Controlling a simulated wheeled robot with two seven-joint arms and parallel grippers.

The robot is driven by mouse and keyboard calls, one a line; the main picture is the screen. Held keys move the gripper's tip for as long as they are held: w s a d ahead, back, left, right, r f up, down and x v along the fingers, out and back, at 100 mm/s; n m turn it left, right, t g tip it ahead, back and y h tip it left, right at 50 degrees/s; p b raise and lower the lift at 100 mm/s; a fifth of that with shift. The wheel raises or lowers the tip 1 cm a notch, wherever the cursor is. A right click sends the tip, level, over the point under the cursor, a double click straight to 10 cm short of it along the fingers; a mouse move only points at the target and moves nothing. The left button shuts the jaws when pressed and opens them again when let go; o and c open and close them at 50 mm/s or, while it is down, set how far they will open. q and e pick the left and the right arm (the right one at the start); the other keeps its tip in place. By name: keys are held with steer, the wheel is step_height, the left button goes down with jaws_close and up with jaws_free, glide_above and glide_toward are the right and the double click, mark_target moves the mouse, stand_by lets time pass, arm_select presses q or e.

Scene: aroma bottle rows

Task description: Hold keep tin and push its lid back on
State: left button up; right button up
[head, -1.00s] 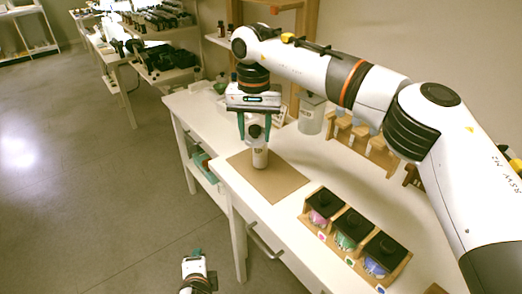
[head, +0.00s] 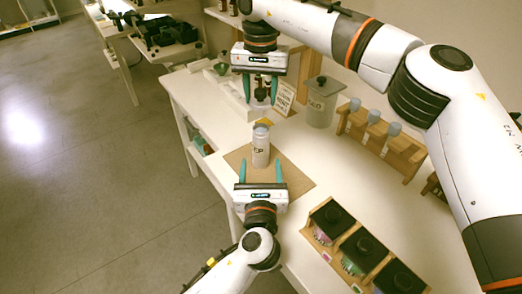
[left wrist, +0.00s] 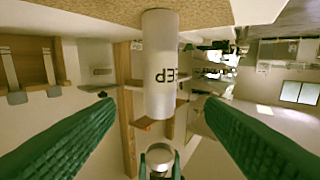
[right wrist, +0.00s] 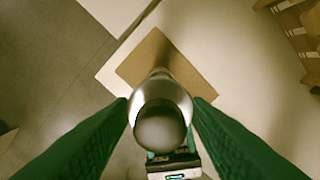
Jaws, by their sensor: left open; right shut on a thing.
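The white keep tin (head: 261,152) stands upright on a brown mat; part of its lettering shows, upside down, in the left wrist view (left wrist: 160,62). My left gripper (head: 261,165) is open, with its fingers pointing at the tin from the near side; the tin is not gripped. My right gripper (head: 260,92) points down above the tin, shut on the grey lid (head: 261,96) by its round knob. The lid is apart from the tin, with a gap between them. In the right wrist view the lid (right wrist: 160,98) hides most of the tin.
The mat (head: 300,182) lies on the white table. Dark-lidded jars in a wooden rack (head: 352,250) stand at the near right. A lidded jar (head: 322,103), a sign (head: 284,96) and a wooden rack of bottles (head: 385,140) stand behind.

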arm_select(q)
steer(key=w, duration=1.2)
steer(key=shift+w, duration=0.1)
arm_select(e)
steer(key=shift+w+f, duration=0.1)
arm_select(q)
steer(key=shift+c, duration=0.5)
jaws_close()
steer(key=shift+f, duration=0.1)
arm_select(e)
glide_above(261, 131)
steer(key=shift+w+f, duration=0.1)
steer(key=shift+f, duration=2.35)
steer(key=shift+f, duration=0.9)
steer(key=shift+f, duration=0.6)
steer(key=o, duration=1)
